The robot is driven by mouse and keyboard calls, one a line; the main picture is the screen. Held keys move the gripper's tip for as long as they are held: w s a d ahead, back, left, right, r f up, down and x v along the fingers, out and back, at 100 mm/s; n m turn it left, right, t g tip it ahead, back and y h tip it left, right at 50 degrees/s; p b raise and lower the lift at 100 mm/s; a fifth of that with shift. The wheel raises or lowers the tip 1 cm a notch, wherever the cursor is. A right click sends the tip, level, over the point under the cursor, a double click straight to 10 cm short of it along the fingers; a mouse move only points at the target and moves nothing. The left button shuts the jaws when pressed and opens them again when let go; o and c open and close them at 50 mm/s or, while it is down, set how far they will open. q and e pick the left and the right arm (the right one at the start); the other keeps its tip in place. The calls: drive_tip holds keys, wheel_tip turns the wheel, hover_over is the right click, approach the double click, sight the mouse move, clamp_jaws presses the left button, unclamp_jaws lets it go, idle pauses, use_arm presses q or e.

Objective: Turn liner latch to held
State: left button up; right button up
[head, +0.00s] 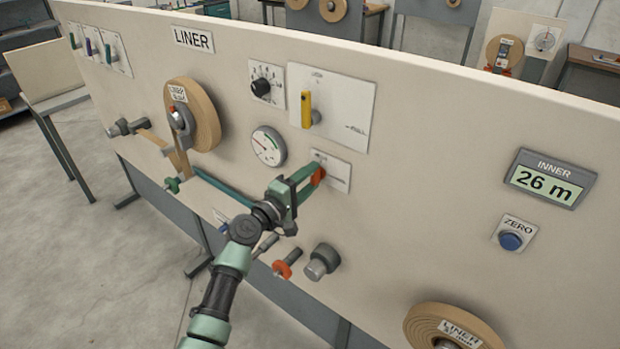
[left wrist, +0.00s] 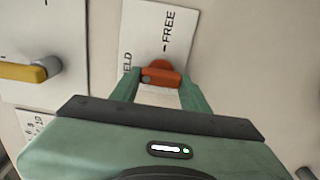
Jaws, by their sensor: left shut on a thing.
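The liner latch (head: 319,176) is a small orange lever on a white plate (head: 338,170) in the middle of the panel. In the left wrist view the orange latch (left wrist: 160,73) sits between the tips of my left gripper (left wrist: 160,84). The plate there reads "FREE" at the top and, partly hidden, "ELD" at the left. My left gripper (head: 314,180) is shut on the latch. The fingers hide part of it, and I cannot tell exactly which mark it points at. My right gripper is not in view.
Above the latch is a yellow lever (head: 306,108) on a larger plate, with a gauge (head: 268,146) to the left. Below are an orange-collared peg (head: 287,263) and a grey knob (head: 322,262). A liner roll (head: 205,115) hangs at left.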

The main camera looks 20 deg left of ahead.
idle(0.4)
use_arm(q)
drive_tip(key=o, duration=1.4)
drive_tip(key=shift+c, duration=0.2)
drive_tip(key=shift+s, duration=0.1)
drive_tip(key=b+v, duration=0.1)
drive_tip(key=v, duration=0.6)
drive_tip(key=shift+s+a, duration=0.15)
drive_tip(key=shift+s, duration=0.15)
drive_tip(key=shift+f, duration=0.1)
